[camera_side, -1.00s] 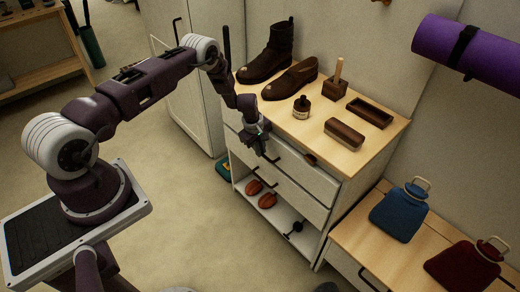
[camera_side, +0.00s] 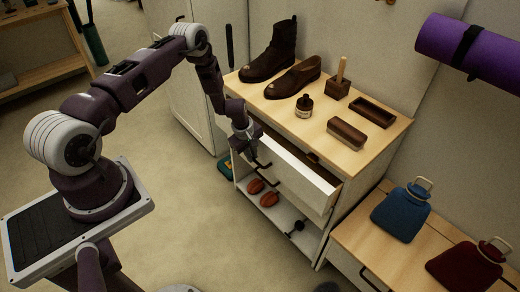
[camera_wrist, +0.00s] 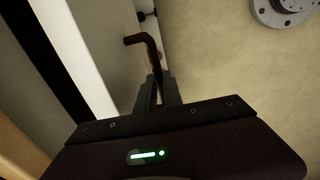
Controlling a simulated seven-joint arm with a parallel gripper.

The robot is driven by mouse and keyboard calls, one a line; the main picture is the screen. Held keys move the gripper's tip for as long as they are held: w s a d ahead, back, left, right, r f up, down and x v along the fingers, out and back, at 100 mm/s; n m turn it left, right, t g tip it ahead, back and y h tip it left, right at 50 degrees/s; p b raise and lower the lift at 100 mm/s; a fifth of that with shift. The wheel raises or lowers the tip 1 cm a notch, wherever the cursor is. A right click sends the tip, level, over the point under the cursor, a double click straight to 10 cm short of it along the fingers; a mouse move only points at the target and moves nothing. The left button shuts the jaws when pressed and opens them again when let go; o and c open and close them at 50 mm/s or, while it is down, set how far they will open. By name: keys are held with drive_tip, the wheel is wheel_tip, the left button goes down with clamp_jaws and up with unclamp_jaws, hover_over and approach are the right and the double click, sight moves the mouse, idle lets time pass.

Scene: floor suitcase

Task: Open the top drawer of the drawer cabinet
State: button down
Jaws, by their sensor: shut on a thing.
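The drawer cabinet (camera_side: 375,152) has a wooden top and white fronts. Its top drawer (camera_side: 305,183) stands partly pulled out, with a dark gap showing behind its white front. My gripper (camera_side: 253,153) is at the front of this drawer, shut on its dark bar handle (camera_side: 265,165). In the wrist view the handle (camera_wrist: 149,45) runs between the fingers of my gripper (camera_wrist: 158,92), and its bent end sticks out beyond them. The white edge of the drawer front (camera_wrist: 93,60) is on the left there. The drawer's contents are mostly hidden.
An open shelf below holds red-brown objects (camera_side: 268,199).

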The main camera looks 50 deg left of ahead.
drive_tip(key=s, duration=2.2)
drive_tip(key=shift+s, duration=0.3)
drive_tip(key=c, duration=1.8)
unclamp_jaws()
drive_tip(key=o, duration=0.3)
wheel_tip(320, 180, up, 7)
drive_tip(key=s, duration=0.1)
